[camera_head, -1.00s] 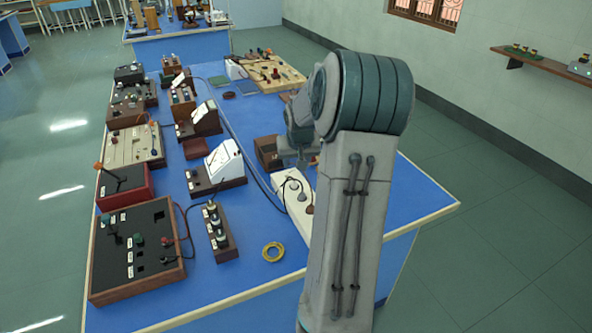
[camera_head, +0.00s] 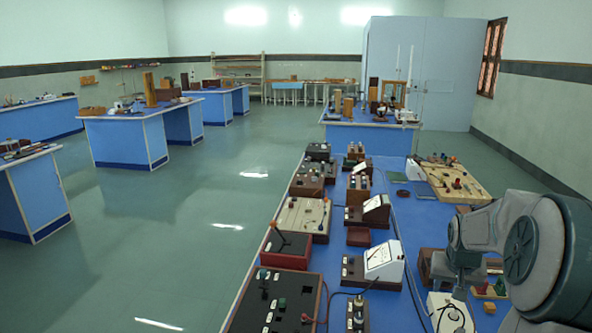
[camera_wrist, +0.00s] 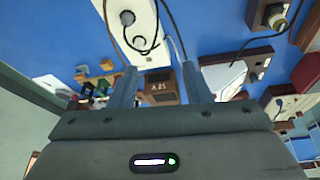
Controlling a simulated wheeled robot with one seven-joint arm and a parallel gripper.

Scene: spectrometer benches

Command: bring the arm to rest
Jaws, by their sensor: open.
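My arm reaches in from the right edge of the head view, bent over the right side of the blue bench (camera_head: 405,215). Its wrist hangs above the bench top, and the fingers do not show clearly there. In the wrist view my gripper (camera_wrist: 159,68) is open, its two fingers apart with nothing held between them. Beyond the fingers is a brown box (camera_wrist: 161,87) with a label. I cannot tell the exact gap between fingers and box.
Instrument boxes line the bench, among them a black-topped panel (camera_head: 275,302), a red box (camera_head: 285,247) and a white meter (camera_head: 384,261). A wooden board (camera_head: 453,184) lies farther back. Other blue benches (camera_head: 127,141) stand at left. The floor (camera_head: 180,235) between is clear.

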